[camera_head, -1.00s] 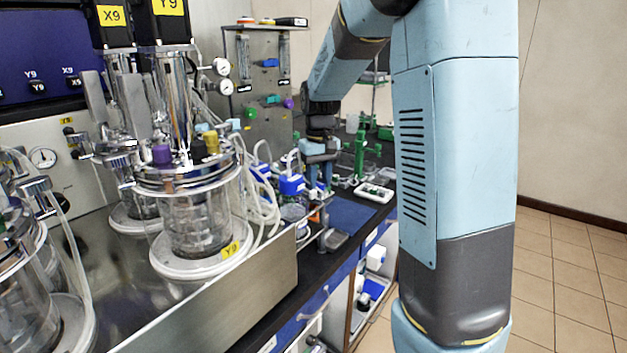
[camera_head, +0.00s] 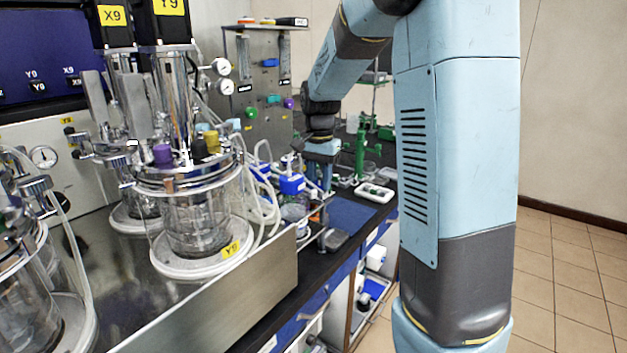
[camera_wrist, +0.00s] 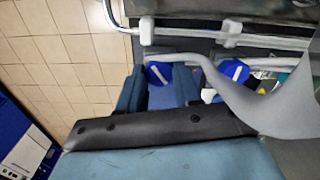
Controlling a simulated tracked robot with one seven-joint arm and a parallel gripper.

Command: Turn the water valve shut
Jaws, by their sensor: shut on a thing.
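My gripper (camera_head: 319,187) points down over the bench beside the blue-topped fittings. In the wrist view my gripper's two blue-grey fingers (camera_wrist: 158,90) stand on either side of a round blue valve with a white lever (camera_wrist: 159,73), and they are shut on it. A second similar blue fitting with a white lever (camera_wrist: 236,71) lies to its right, outside the fingers. In the head view a blue-topped fitting (camera_head: 291,184) shows just left of my gripper. The held valve is mostly hidden there. I cannot tell the lever's exact setting.
A glass bioreactor vessel (camera_head: 195,215) with pale hoses (camera_head: 268,205) stands to the left behind a metal tray wall (camera_head: 225,300). A green stand (camera_head: 361,155) and a white dish (camera_head: 374,193) are right of my gripper.

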